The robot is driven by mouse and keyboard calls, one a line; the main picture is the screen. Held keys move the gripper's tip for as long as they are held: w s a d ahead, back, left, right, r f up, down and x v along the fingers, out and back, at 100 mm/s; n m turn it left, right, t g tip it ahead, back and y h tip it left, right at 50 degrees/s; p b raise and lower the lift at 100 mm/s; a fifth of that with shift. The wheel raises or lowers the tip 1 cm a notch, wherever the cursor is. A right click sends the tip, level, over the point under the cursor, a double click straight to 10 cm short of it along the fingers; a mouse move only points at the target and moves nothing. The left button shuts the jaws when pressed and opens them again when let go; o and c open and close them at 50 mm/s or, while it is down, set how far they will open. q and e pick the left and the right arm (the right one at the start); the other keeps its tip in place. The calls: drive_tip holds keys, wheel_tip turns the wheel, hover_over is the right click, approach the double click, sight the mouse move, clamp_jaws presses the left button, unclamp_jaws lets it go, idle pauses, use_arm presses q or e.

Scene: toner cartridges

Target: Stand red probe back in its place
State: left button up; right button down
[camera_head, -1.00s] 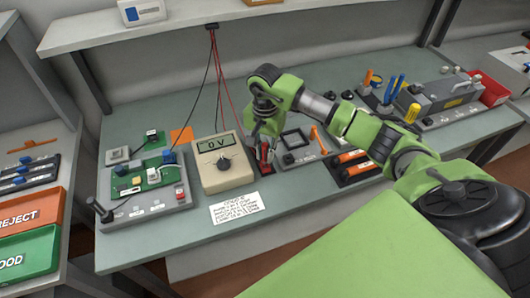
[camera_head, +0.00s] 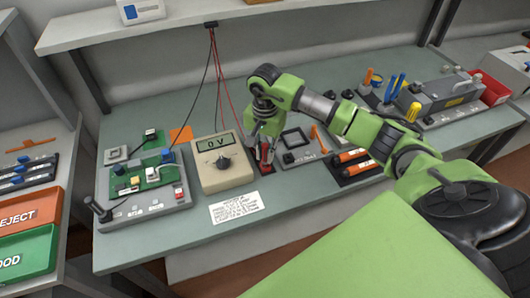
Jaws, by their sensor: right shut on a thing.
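My right gripper (camera_head: 264,155) points down at the right side of the meter. It is shut on the red probe (camera_head: 266,152), of which only a small red part shows between and below the fingers. The probe looks roughly upright, and its lower end is close to a small dark holder beside the meter. I cannot tell whether the tip is inside it. Red leads (camera_head: 228,95) hang from the shelf edge down to this area. The meter (camera_head: 221,162) reads 0 V. My left gripper is not in view.
A grey fixture with green boards (camera_head: 148,180) stands left of the meter. A printed card (camera_head: 237,208) lies in front. The bench's front edge is clear.

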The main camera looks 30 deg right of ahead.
drive_tip(key=shift+f+b, duration=0.45)
drive_tip(key=shift+f, duration=0.05)
drive_tip(key=c, duration=1.9)
unclamp_jaws()
wheel_tip(320, 180, up, 12)
drive_tip(key=shift+r, duration=0.1)
